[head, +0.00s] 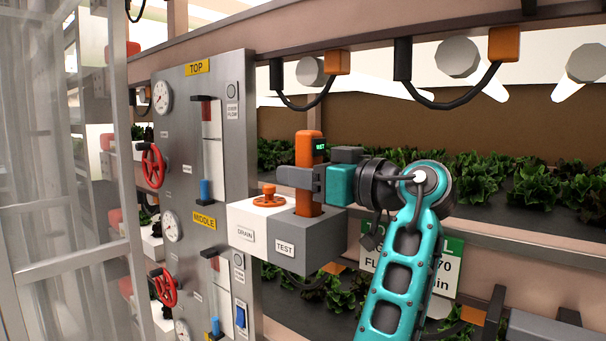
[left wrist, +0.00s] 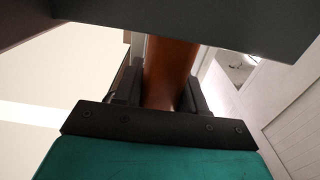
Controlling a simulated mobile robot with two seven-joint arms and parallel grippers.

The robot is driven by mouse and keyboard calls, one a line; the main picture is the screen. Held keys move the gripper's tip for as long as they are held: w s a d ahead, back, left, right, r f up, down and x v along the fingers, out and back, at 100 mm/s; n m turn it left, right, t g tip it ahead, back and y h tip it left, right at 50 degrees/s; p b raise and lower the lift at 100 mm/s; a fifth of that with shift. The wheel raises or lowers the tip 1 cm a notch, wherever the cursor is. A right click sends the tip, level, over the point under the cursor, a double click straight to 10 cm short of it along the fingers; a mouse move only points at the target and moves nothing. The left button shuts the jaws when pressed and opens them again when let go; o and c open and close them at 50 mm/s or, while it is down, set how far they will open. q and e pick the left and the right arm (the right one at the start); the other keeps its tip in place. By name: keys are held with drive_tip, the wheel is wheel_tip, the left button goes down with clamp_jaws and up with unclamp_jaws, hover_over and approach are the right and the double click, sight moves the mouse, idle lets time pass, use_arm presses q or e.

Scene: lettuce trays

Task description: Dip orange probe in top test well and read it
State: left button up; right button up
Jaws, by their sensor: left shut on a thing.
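The orange probe (head: 308,150) stands upright over the grey block labelled TEST (head: 285,247) beside the TOP panel. Its lower end meets the block's top and is out of sight, seemingly in the top test well. A small dark screen (head: 320,146) near the probe's top shows green text that looks like "WET". My left gripper (head: 308,181) is shut on the probe around its middle, coming from the right. The left wrist view shows the orange shaft (left wrist: 168,72) between the dark fingers.
A white DRAIN block (head: 246,236) with an orange handwheel (head: 269,196) adjoins the TEST block on the left. The metal panel (head: 228,130) carries gauges and red valves. Lettuce trays (head: 480,215) lie behind. A glass-like frame (head: 120,130) stands at the left.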

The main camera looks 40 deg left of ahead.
use_arm(q)
drive_tip(key=shift+r+p, duration=2.5)
drive_tip(key=shift+r, duration=1.3)
